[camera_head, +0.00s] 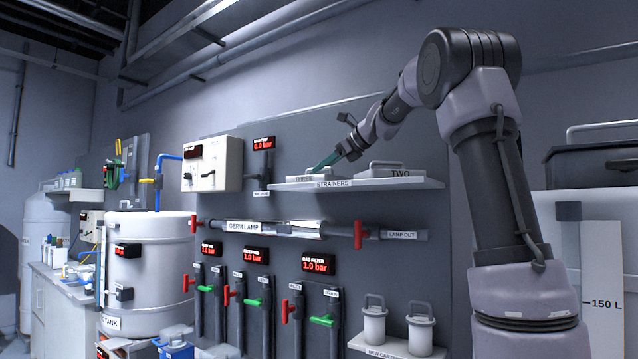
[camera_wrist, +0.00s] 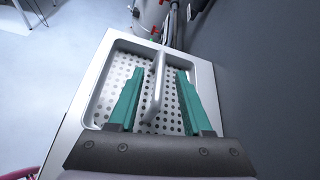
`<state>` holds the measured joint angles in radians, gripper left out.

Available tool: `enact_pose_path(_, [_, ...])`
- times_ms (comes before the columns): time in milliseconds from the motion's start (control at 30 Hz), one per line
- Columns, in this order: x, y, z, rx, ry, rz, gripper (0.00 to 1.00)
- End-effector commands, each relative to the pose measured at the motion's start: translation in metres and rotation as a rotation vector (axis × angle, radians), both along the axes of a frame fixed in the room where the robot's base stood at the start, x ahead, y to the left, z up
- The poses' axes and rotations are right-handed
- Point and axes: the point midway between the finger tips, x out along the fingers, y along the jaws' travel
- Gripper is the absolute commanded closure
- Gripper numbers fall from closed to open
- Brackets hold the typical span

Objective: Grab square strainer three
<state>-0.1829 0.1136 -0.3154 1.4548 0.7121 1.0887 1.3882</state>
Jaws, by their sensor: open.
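Square strainer three (camera_head: 297,178) sits on the left of the strainers shelf, by the label "THREE". In the wrist view the strainer (camera_wrist: 112,72) is a square metal tray with a perforated bottom and a raised bar handle (camera_wrist: 157,85). My gripper (camera_head: 322,165) is over it, coming down from the upper right. In the wrist view the green fingers of my gripper (camera_wrist: 158,84) are open, one on each side of the handle, with a gap to it on both sides. Nothing is held. The head view shows little of the fingertips.
Square strainer two (camera_head: 387,170) stands to the right on the same shelf (camera_head: 430,184). The grey panel (camera_head: 400,110) rises behind the shelf. A pressure display (camera_head: 264,143) and white box (camera_head: 212,165) are to the left. The germ lamp pipe (camera_head: 292,229) runs below.

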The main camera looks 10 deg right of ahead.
Motion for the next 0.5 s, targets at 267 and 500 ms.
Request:
enact_pose_path(267, [0.0002, 0.0002, -0.0001, -0.001, -0.001, 0.000, 0.85])
enact_pose_path(500, [0.0001, 0.0002, -0.0002, -0.001, -0.001, 0.000, 1.00])
